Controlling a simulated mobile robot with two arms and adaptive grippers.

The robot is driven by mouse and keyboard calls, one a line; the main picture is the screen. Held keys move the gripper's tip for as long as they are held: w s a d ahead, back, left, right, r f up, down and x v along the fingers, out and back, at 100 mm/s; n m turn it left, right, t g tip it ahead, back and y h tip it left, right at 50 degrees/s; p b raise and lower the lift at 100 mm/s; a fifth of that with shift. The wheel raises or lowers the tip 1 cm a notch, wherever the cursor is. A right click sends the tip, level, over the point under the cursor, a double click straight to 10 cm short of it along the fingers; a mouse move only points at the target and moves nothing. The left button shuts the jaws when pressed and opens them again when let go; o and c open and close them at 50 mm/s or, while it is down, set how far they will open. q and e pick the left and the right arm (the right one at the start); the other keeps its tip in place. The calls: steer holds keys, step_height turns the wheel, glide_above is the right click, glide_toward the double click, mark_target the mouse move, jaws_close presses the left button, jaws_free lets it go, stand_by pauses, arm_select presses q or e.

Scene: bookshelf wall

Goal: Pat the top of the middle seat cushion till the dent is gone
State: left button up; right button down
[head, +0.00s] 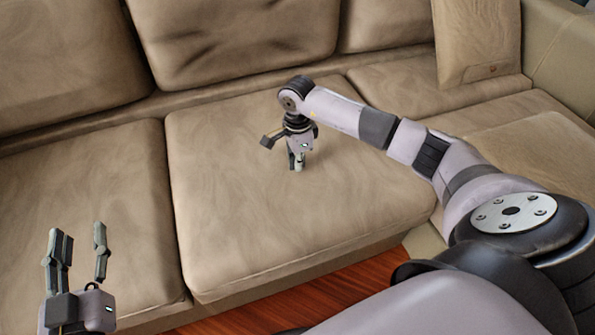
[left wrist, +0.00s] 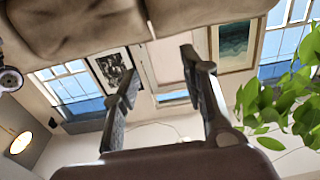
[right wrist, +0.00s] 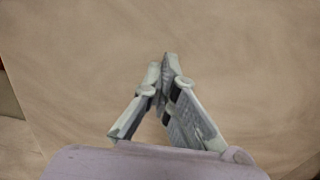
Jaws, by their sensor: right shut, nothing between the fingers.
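The middle seat cushion (head: 235,195) is tan and lies at the centre of the sofa in the head view. Its top looks mostly smooth with faint wrinkles; I cannot make out a clear dent. My right gripper (head: 297,166) points down at the middle of this cushion, its shut fingertips at or just above the surface; contact cannot be told. In the right wrist view the cushion (right wrist: 250,60) fills the background behind the closed, empty fingers (right wrist: 165,62). My left gripper (head: 77,240) is open and empty, fingers up, in front of the left seat cushion.
The left seat cushion (head: 85,210) and right seat cushion (head: 430,95) flank the middle one. Back cushions (head: 235,35) stand behind, and an upright pillow (head: 478,40) stands at the right. Reddish wooden floor (head: 330,285) shows in front. The left wrist view shows a leafy plant (left wrist: 275,105).

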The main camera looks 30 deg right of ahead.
arm_select(q)
steer(key=shift+r, duration=0.1)
arm_select(e)
steer(key=shift+f, duration=0.15)
steer(key=shift+f+b, duration=0.45)
steer(key=shift+f, duration=0.1)
arm_select(q)
steer(key=shift+s+r+t+h, duration=0.8)
steer(key=shift+r+t, duration=1.4)
steer(key=shift+r, duration=1.05)
arm_select(e)
steer(key=shift+s+f+b, duration=0.1)
steer(key=shift+f+b, duration=0.35)
steer(key=shift+f, duration=0.15)
steer(key=shift+r, duration=0.25)
arm_select(q)
step_height(320, 180, down, 11)
steer(key=w+g+y+p, duration=0.1)
steer(key=g+y+p, duration=0.1)
steer(key=g, duration=0.4)
steer(key=shift+a+r+g+p, duration=0.15)
steer(key=shift+a+g+p, duration=0.15)
steer(key=shift+a+p, duration=0.1)
arm_select(e)
step_height(320, 180, up, 3)
steer(key=shift+r, duration=0.15)
